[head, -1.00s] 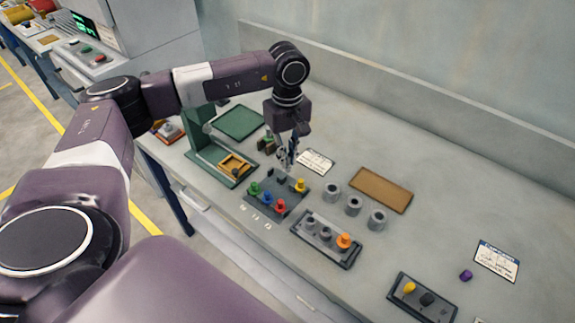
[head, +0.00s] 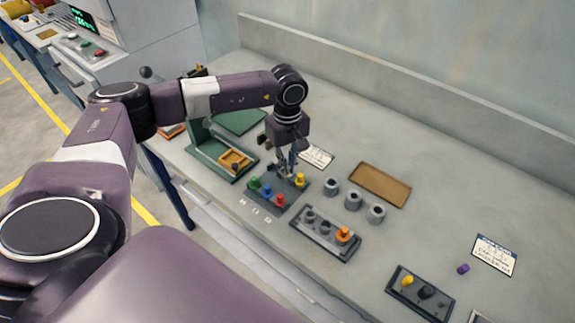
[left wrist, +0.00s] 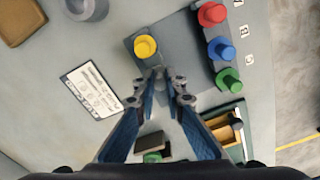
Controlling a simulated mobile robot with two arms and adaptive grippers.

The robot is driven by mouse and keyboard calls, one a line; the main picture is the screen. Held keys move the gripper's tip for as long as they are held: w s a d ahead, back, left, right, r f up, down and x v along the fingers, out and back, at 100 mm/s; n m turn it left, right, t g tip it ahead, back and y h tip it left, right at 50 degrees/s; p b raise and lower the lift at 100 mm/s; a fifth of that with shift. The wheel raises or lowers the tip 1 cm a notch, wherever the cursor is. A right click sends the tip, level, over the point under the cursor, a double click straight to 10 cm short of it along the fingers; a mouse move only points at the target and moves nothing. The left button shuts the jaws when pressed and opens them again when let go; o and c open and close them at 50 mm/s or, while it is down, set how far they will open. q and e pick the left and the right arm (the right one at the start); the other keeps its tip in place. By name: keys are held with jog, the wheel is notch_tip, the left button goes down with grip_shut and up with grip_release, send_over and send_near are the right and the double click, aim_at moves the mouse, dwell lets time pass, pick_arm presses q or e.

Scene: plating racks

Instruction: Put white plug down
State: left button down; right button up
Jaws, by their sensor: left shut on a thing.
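My left gripper (head: 285,171) points down, low over the back part of the grey plug rack (head: 284,187). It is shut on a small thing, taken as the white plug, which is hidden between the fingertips. In the left wrist view, the left gripper's fingertips (left wrist: 168,82) are at the rack's edge (left wrist: 180,45), beside the yellow plug (left wrist: 145,46). The red plug (left wrist: 211,14), blue plug (left wrist: 220,48) and green plug (left wrist: 228,78) stand in a row along the rack's other side. I cannot tell whether the held thing touches the rack. My right gripper is out of view.
A green fixture (head: 207,156) stands left of the rack. A second rack with an orange plug (head: 343,234) lies to the right, with grey rings (head: 353,201) behind it.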

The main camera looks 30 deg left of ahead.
aim_at(288, 167)
pick_arm(q)
jog(key=c, duration=2)
grip_release()
jog(key=shift+r+p, duration=0.6)
jog(key=shift+p, duration=0.05)
notch_tip(288, 167, up, 12)
jog(key=b, duration=0.4)
jog(key=shift+f, duration=0.15)
